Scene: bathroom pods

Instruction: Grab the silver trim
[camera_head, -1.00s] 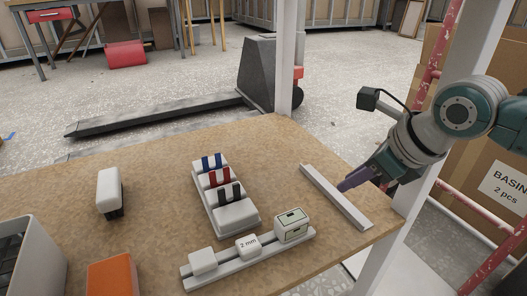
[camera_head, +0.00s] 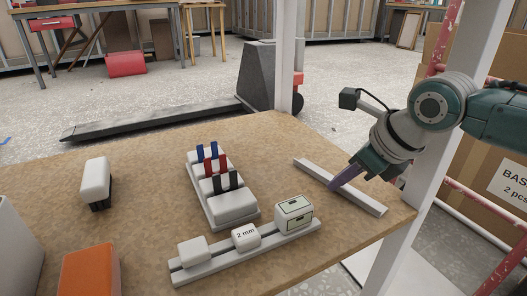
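The silver trim (camera_head: 364,202) is a long, thin, pale bar at the right side of the wooden table. It runs at a slant from upper left to lower right. My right gripper (camera_head: 340,181) reaches down from the right with its dark purple fingers across the middle of the trim. One finger lies in front of the bar and hides a short piece of it. The fingers appear closed on it, and the gap between them is hidden. Whether the trim is clear of the table is hard to tell. My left gripper is not in view.
Left of the trim stand a white rack (camera_head: 213,216) with blue, red and black clips and a grey rail (camera_head: 214,268) with white blocks, one marked "2 mm". A white brush-like item (camera_head: 95,180) and an orange box (camera_head: 89,272) are farther left. A white post (camera_head: 412,175) rises by the table's right edge.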

